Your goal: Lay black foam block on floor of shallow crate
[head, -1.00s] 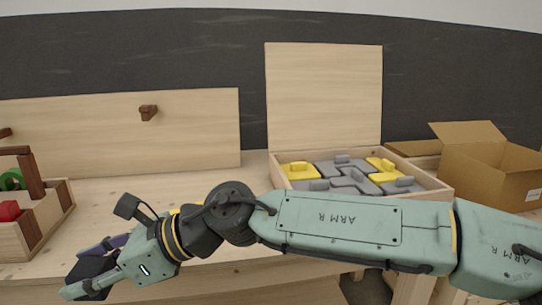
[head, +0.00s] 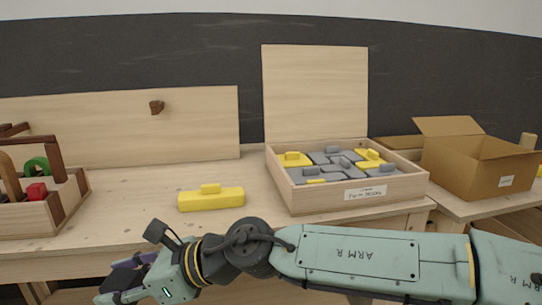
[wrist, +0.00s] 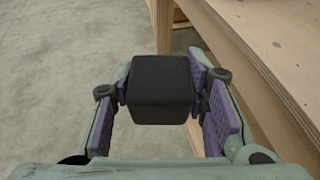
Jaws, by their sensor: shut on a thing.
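My gripper (wrist: 162,84) is shut on the black foam block (wrist: 161,92), with a purple-padded finger on each side of it in the wrist view. The block is held over open floor, left of the wooden table edge. In the head view my gripper (head: 122,282) is low at the lower left, in front of the table, and the block is mostly hidden there. A low wooden crate (head: 32,221) with red and green blocks stands at the left. A shallow wooden box (head: 323,199) holds grey and yellow pieces. I cannot tell which is the task's crate.
A yellow block (head: 211,200) with a raised knob lies on the table (head: 135,215) between the two wooden containers. An open cardboard box (head: 470,170) stands at the right. An upright wood panel (head: 190,130) with a brown peg is behind. The table around the yellow block is clear.

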